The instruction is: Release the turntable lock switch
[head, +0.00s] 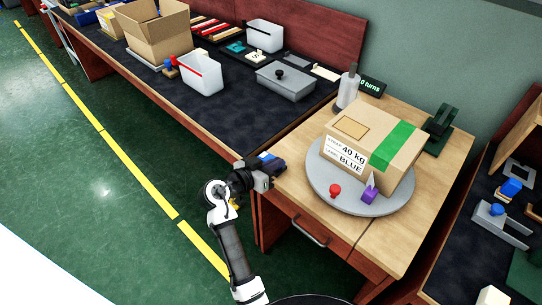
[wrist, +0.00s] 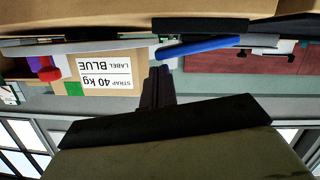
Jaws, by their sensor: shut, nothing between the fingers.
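The turntable (head: 351,207) is a round grey disc on a wooden table. A cardboard box (head: 392,142) with a green strap sits on it, its label reading "40 kg" and "BLUE". At the table's left corner is a blue bar (head: 267,156) on a dark base, apparently the lock switch. In the wrist view the blue bar (wrist: 200,45) lies slightly tilted beside a black block, and the box (wrist: 133,65) appears upside down. My gripper (wrist: 160,70) is shut and empty, its tips close to the bar's left end; I cannot tell whether they touch.
A red knob (head: 335,190) and a purple piece (head: 369,193) are at the turntable's front.

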